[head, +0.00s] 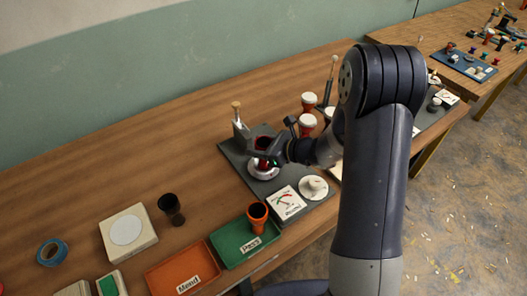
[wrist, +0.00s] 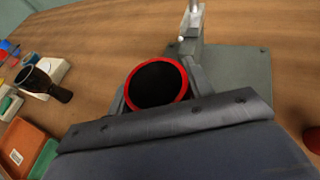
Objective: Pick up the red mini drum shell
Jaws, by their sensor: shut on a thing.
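A red mini drum shell (wrist: 184,86) with a dark hollow opening is between my gripper's fingers in the wrist view. My gripper (head: 264,158) is shut on it, above the round light seat (head: 263,173) of the grey test stand in the head view. There the shell is largely hidden by the gripper. I cannot tell whether its lower end touches the seat. Another red-orange shell (head: 257,215) stands in the green "Pass" tray (head: 228,258).
An orange "Mend" tray (head: 160,283) lies left of the green tray. The table's left back is clear.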

